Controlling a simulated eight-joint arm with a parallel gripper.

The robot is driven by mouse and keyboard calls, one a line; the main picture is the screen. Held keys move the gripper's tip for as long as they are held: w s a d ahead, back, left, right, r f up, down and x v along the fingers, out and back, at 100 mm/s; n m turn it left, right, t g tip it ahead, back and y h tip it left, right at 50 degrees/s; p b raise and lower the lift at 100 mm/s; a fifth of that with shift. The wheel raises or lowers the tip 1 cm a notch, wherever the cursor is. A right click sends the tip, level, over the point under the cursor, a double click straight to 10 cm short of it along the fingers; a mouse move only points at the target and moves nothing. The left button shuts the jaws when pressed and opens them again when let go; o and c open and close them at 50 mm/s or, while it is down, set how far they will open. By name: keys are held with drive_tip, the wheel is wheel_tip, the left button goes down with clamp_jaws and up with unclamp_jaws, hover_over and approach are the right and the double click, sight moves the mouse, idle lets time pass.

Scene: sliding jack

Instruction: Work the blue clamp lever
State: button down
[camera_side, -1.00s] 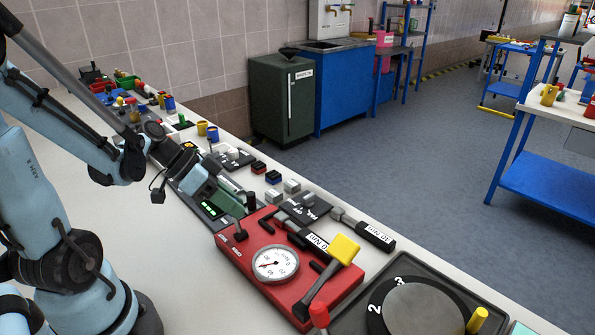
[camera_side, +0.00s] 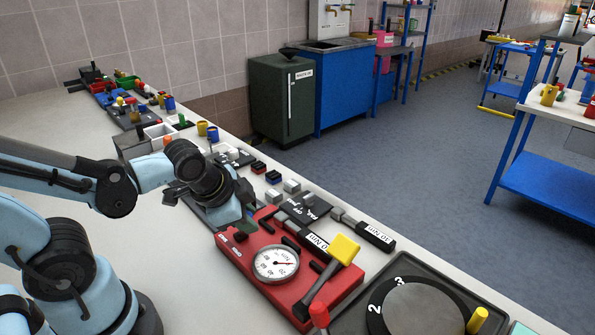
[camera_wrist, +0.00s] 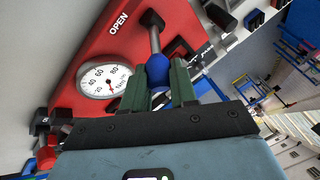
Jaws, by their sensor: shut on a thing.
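The blue clamp lever shows in the wrist view as a blue knob (camera_wrist: 158,71) on a short metal shaft rising from a black piece on the red housing (camera_wrist: 100,45). My gripper (camera_wrist: 158,84) has its two green fingers on either side of the blue knob and is shut on it. In the side view my gripper (camera_side: 246,216) reaches down at the far left end of the red housing (camera_side: 290,287), and its wrist hides the blue knob. A round white gauge (camera_side: 276,264) sits on the housing; it also shows in the wrist view (camera_wrist: 104,80), near the word OPEN.
A yellow-headed lever (camera_side: 344,249) stands at the housing's near right. Black and grey fixtures (camera_side: 304,207) line the bench's right edge. The bench on the left is mostly clear.

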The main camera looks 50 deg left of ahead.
drive_tip(key=shift+d+f+y, duration=0.15)
drive_tip(key=shift+d+y, duration=0.1)
drive_tip(key=shift+y, duration=0.05)
idle(0.4)
drive_tip(key=c, duration=0.9)
unclamp_jaws()
drive_tip(key=shift+v, duration=3.75)
drive_tip(key=shift+w+a+n+t+h, duration=0.1)
drive_tip(key=shift+w+n+t+h, duration=0.2)
drive_tip(key=shift+w+n, duration=0.6)
drive_tip(key=shift+w+a+n+t+h, duration=0.15)
drive_tip(key=shift+w+n+h, duration=0.25)
drive_tip(key=shift+n, duration=0.9)
drive_tip(key=shift+w+d+n+t+h, duration=0.1)
drive_tip(key=shift+w+n+t+h, duration=0.15)
drive_tip(key=shift+w+n, duration=0.7)
